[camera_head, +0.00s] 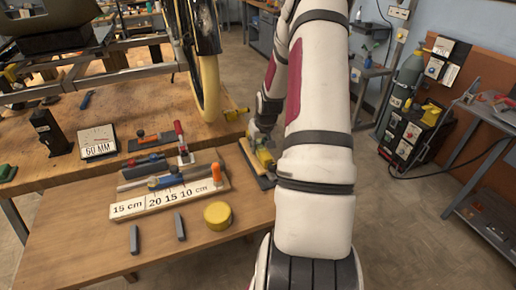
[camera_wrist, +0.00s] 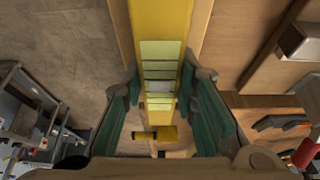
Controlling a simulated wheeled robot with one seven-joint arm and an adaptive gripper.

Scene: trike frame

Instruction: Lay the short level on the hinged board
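My gripper (camera_wrist: 161,80) is open, with its green-padded fingers on either side of a yellow bar (camera_wrist: 135,20). The bar carries a row of pale yellow-green segments with a grey one among them. I cannot tell whether the fingertips touch it. In the head view my gripper (camera_head: 262,145) is low at the right end of the front table, over a yellow piece (camera_head: 265,158) on a narrow wooden board with a dark edge (camera_head: 250,160). My arm hides part of this spot. I cannot tell for sure which pieces are the short level and the hinged board.
A ruler board marked in cm (camera_head: 128,209) lies on the front table (camera_head: 80,240) with tools behind it. A yellow round tub (camera_head: 217,215) and two grey bars (camera_head: 180,227) lie nearby. A "60 MM" block (camera_head: 97,142) and a wheel (camera_head: 208,85) are on the rear bench.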

